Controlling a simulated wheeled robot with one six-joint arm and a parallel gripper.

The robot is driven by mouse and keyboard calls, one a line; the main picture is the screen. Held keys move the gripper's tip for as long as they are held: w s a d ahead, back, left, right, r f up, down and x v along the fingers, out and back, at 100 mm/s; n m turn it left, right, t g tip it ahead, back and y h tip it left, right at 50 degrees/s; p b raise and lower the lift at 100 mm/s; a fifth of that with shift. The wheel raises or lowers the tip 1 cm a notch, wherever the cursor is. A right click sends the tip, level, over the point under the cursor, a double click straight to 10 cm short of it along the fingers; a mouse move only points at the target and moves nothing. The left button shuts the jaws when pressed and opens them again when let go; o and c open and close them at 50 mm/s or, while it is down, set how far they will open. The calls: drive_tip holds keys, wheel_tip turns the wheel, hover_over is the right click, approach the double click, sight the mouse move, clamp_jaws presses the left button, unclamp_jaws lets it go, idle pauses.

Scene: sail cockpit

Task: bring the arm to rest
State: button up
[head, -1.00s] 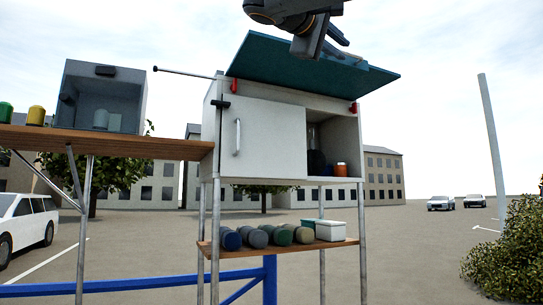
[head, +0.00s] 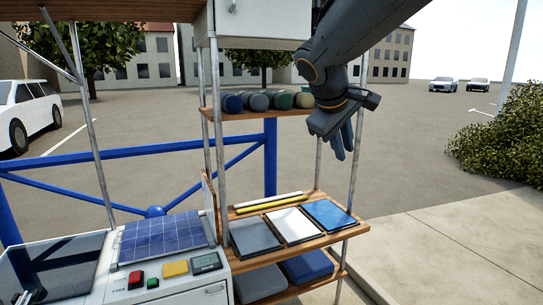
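My arm comes down from the top right of the head view. My gripper (head: 342,145) hangs in front of the right end of the shelf unit and points downward. Its fingers are dark and partly overlap from this side, so their gap is hard to judge. Nothing shows hanging from them.
Rolled bundles lie on the upper wooden shelf (head: 211,116). Flat panels, one being blue (head: 328,215), lie on the shelf below. A console with a solar panel (head: 162,238) and a red button (head: 135,279) stands at lower left. Open pavement and a bush (head: 505,150) are at right.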

drive_tip(key=s+d+f+m+g+y, duration=0.2)
drive_tip(key=s+f+m+g+y, duration=0.2)
drive_tip(key=s+f, duration=1.9)
wheel_tip(320, 180, down, 4)
drive_tip(key=m+g, duration=0.1)
drive_tip(key=m, duration=0.2)
drive_tip(key=shift+s+f+g, duration=0.25)
drive_tip(key=shift+s+g, duration=0.05)
drive_tip(key=shift+g, duration=0.1)
drive_tip(key=shift+s, duration=0.1)
